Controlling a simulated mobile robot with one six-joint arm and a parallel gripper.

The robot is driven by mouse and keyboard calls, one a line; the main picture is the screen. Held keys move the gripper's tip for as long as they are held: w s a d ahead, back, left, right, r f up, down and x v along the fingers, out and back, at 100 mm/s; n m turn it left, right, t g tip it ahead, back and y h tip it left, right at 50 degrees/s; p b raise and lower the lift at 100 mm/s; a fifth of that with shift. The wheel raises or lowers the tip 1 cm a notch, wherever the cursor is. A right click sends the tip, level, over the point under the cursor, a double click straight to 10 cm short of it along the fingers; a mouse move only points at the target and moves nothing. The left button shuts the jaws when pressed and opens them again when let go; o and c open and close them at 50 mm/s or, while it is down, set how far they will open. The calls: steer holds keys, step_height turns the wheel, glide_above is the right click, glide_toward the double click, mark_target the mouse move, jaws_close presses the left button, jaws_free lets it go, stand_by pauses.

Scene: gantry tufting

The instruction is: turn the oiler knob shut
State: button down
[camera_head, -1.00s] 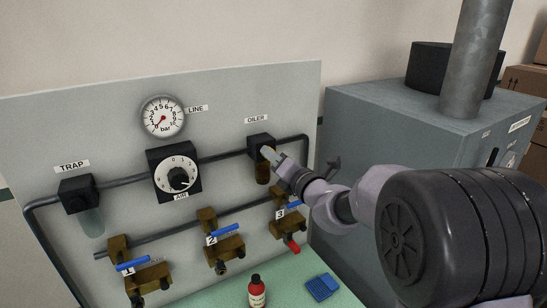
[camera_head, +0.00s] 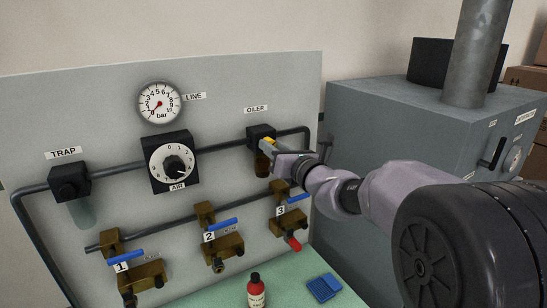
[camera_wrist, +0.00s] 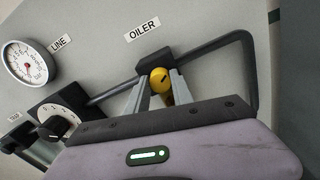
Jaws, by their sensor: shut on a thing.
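The oiler (camera_head: 261,134) is a black block on the grey panel under the OILER label, with an amber bowl (camera_head: 262,166) below it. Its yellow knob (camera_wrist: 161,80) shows in the wrist view with a dark mark on its face. My gripper (camera_wrist: 160,90) is shut on the knob, with one grey finger on each side of it. In the head view the gripper (camera_head: 268,146) reaches the oiler from the right and hides most of the knob.
The AIR dial (camera_head: 171,162) and LINE gauge (camera_head: 160,102) are left of the oiler. Valves with blue handles (camera_head: 222,224) sit below. A red bottle (camera_head: 256,291) and blue block (camera_head: 323,287) rest on the green surface. A grey cabinet (camera_head: 400,130) stands at right.

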steer(key=shift+f+n+b, duration=0.1)
steer(key=shift+n+b, duration=5.5)
steer(key=shift+b, duration=0.9)
steer(key=shift+n, duration=0.3)
steer(key=c, duration=1.1)
jaws_free()
